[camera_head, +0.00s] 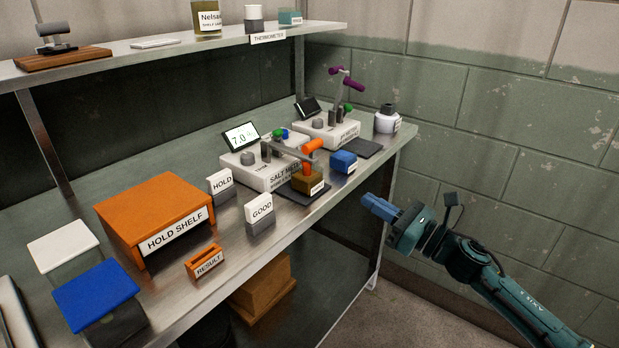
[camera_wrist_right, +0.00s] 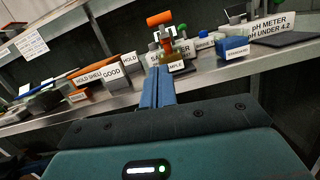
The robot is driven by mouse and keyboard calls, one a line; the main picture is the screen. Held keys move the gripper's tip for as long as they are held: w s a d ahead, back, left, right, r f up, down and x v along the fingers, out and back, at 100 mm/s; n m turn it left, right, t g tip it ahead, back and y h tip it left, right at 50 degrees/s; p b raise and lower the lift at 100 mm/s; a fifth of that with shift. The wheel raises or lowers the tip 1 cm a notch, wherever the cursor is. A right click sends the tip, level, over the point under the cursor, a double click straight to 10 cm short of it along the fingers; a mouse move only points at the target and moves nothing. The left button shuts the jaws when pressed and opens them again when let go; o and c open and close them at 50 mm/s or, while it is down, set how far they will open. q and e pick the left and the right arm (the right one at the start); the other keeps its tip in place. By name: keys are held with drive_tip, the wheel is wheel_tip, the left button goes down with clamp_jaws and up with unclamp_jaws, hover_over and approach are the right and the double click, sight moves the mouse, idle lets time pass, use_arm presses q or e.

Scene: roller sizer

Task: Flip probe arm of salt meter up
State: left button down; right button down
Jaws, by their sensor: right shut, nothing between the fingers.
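The salt meter (camera_head: 262,172) is a white box on the metal bench with a tilted screen (camera_head: 241,136) reading about 7.0. Its probe arm (camera_head: 303,152) has orange parts and leans low over a brown sample block (camera_head: 308,181) on a dark pad. My right gripper (camera_head: 378,207) is shut and empty, in front of the bench's right edge and apart from the probe arm. It also shows in the wrist view (camera_wrist_right: 157,88). My left gripper is not in view.
The pH meter (camera_head: 326,131) stands behind, its purple arm (camera_head: 347,80) raised. A blue block (camera_head: 343,161) and white bottle (camera_head: 387,119) are nearby. GOOD (camera_head: 260,213) and HOLD (camera_head: 221,187) blocks and an orange hold shelf (camera_head: 150,207) stand left. An upper shelf (camera_head: 180,46) overhangs the back.

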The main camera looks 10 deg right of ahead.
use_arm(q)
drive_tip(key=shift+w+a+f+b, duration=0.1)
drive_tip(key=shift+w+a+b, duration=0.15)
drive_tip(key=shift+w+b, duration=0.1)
use_arm(e)
drive_tip(key=shift+w+f+n, duration=0.35)
drive_tip(key=shift+n, duration=0.25)
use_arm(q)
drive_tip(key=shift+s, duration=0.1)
use_arm(e)
drive_tip(key=shift+s, duration=0.1)
use_arm(q)
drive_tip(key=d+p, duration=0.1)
drive_tip(key=p, duration=0.2)
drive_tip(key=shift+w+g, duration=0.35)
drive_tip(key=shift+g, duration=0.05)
use_arm(e)
drive_tip(key=r+x, duration=0.3)
drive_tip(key=x, duration=1)
drive_tip(key=shift+s, duration=0.35)
use_arm(q)
drive_tip(key=shift+p, duration=0.3)
use_arm(e)
drive_tip(key=shift+d, duration=0.1)
